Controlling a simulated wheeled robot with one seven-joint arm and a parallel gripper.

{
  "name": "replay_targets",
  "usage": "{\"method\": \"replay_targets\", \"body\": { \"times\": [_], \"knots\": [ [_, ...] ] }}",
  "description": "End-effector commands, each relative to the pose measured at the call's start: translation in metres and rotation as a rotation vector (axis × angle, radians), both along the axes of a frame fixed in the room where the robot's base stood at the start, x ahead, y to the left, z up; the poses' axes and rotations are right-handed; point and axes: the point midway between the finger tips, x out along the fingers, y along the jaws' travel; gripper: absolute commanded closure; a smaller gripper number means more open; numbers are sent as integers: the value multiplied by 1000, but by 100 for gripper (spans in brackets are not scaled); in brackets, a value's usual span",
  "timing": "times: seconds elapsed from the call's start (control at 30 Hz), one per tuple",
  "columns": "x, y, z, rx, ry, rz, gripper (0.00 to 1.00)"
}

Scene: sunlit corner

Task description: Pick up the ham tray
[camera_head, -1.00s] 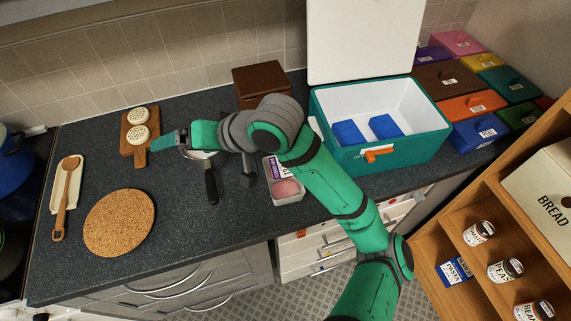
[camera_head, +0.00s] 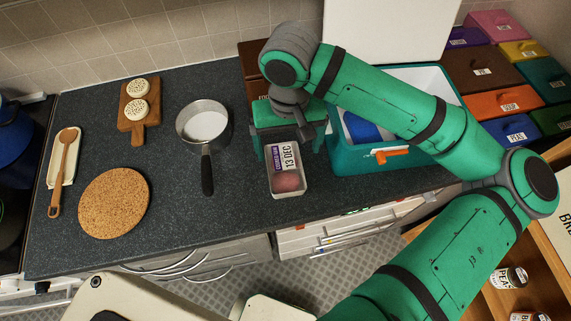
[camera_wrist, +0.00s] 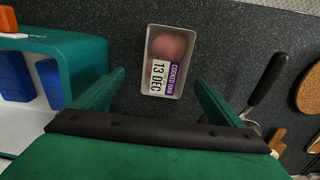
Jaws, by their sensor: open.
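The ham tray (camera_head: 287,184) is a small pale tray with pink meat and a label reading "13 DEC" and "COOKED HAM". It sits on the dark counter, left of the cool box. In the wrist view the ham tray (camera_wrist: 168,62) lies ahead of my fingers, between their lines. My gripper (camera_head: 290,150) is at the tray's back end, pointing down, with its fingers apart on either side. In the wrist view my gripper (camera_wrist: 160,95) is open, with nothing between the fingertips. Whether a finger touches the tray I cannot tell.
A teal cool box (camera_head: 350,160) with blue blocks inside stands close on the right. A pan (camera_head: 203,123) with a black handle is to the left. A cork mat (camera_head: 114,203) and a wooden board (camera_head: 139,134) lie further left. Counter between mat and pan is clear.

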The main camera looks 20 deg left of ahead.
Motion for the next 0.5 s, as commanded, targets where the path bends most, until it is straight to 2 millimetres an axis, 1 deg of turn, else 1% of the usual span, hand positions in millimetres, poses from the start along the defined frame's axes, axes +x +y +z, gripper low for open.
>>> {"method": "replay_targets", "body": {
  "times": [0.03,0.1,0.37,0.5],
  "knots": [
    [0,0,-8,0,1,-1,10],
    [0,-1,-16,1,0,-3,10],
    [-2,0,-33,2,-1,-3,10],
    [-9,3,-52,2,0,0,10]
  ]
}}
